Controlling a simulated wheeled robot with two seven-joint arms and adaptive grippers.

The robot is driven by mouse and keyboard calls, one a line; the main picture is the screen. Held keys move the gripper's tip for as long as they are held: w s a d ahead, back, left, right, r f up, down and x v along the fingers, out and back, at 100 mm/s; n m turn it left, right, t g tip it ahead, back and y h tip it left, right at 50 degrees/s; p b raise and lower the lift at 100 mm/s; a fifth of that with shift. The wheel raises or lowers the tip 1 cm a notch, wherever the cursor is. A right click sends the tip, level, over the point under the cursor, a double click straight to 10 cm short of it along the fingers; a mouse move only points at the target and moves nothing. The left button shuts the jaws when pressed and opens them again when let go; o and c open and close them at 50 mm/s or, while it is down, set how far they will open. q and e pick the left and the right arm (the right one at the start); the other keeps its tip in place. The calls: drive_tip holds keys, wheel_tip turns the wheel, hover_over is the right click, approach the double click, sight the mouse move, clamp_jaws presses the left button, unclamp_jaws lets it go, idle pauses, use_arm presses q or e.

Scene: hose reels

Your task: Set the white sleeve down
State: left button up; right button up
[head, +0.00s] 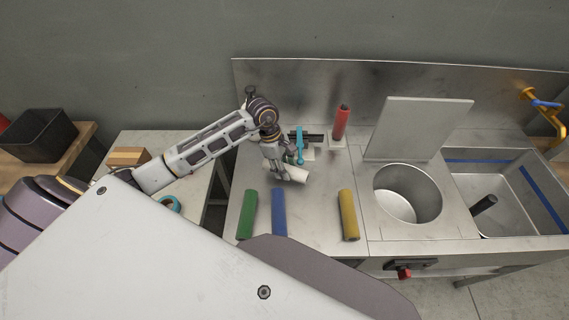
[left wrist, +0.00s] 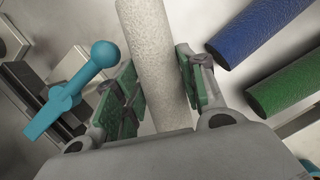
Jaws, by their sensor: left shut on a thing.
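The white sleeve (head: 294,174) is a pale, speckled cylinder, tilted in the head view above or at the steel counter. My left gripper (head: 274,160) is shut on it; in the left wrist view the sleeve (left wrist: 155,60) lies between the two green-padded fingers (left wrist: 158,98). I cannot tell whether the sleeve touches the counter. A green sleeve (head: 247,214) and a blue sleeve (head: 279,212) lie side by side in front of it, and a yellow sleeve (head: 348,215) lies to the right. My right gripper is not in view.
A red sleeve (head: 341,123) stands upright on a post at the back. A teal lever (head: 299,145) on a dark fixture is close behind the white sleeve. A round steel well (head: 408,193) with a raised lid (head: 418,128) is at right, beside a sink (head: 495,205). Counter between blue and yellow is clear.

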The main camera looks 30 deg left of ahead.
sight(285, 164)
use_arm(q)
drive_tip(key=shift+w, duration=0.1)
drive_tip(key=shift+w+a+f, duration=0.4)
drive_tip(key=shift+w+f, duration=0.05)
drive_tip(key=shift+w, duration=0.3)
drive_tip(key=shift+w+a+f+p, duration=0.2)
drive_tip(key=shift+w+f+p, duration=0.15)
drive_tip(key=shift+w+f, duration=0.15)
drive_tip(key=shift+w+a+f, duration=0.1)
drive_tip(key=shift+f, duration=0.15)
drive_tip(key=shift+f, duration=0.15)
drive_tip(key=o, duration=1)
